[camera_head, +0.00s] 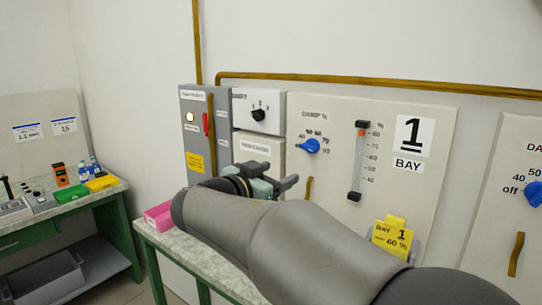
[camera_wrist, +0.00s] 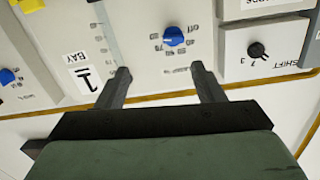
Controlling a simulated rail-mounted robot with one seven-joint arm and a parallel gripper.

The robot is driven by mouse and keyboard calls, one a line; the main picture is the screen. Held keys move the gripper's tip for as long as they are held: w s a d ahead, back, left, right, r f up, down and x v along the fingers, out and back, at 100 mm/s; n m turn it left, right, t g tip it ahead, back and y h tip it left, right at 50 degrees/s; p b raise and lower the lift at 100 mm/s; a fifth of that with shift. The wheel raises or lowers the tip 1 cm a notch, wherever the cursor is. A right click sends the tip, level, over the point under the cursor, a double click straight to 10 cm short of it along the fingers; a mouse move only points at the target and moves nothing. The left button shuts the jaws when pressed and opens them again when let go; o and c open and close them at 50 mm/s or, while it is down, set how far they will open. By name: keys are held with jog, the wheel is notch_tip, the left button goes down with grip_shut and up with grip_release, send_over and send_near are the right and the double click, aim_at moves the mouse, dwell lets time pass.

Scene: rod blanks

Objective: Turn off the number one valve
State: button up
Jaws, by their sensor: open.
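The bay 1 panel (camera_head: 425,195) is a pale wall panel with a large "1 BAY" label (camera_head: 413,145). Its blue knob (camera_head: 310,146) sits in a ring of numbers under the damper heading. In the wrist view the blue knob (camera_wrist: 173,36) appears upside down, with "off" among the markings around it. My gripper (camera_head: 275,178) is open and empty, in front of the panels, left of and below the knob in the head view. In the wrist view the knob lies beyond and between the two fingertips (camera_wrist: 160,69), apparently untouched. My arm hides the lower panel.
A yellow card (camera_head: 393,238) reads "BAY 1 60 %". A vertical slider gauge (camera_head: 357,160) is right of the knob. A black selector (camera_head: 258,114) and a grey box with a red lever (camera_head: 205,124) are left. Another blue knob (camera_head: 534,194) is far right. A pink tray (camera_head: 160,215) is below left.

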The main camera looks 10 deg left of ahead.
jog(key=a, duration=0.2)
jog(key=p, duration=0.6)
send_near(307, 148)
jog(key=shift+t, duration=0.4)
jog(key=x, duration=0.7)
jog(key=shift+d+f, duration=0.2)
jog(key=shift+d, duration=0.05)
jog(key=shift+w+d+f, duration=0.1)
jog(key=shift+w+d, duration=0.15)
jog(key=shift+w, duration=0.4)
jog(key=c, duration=1)
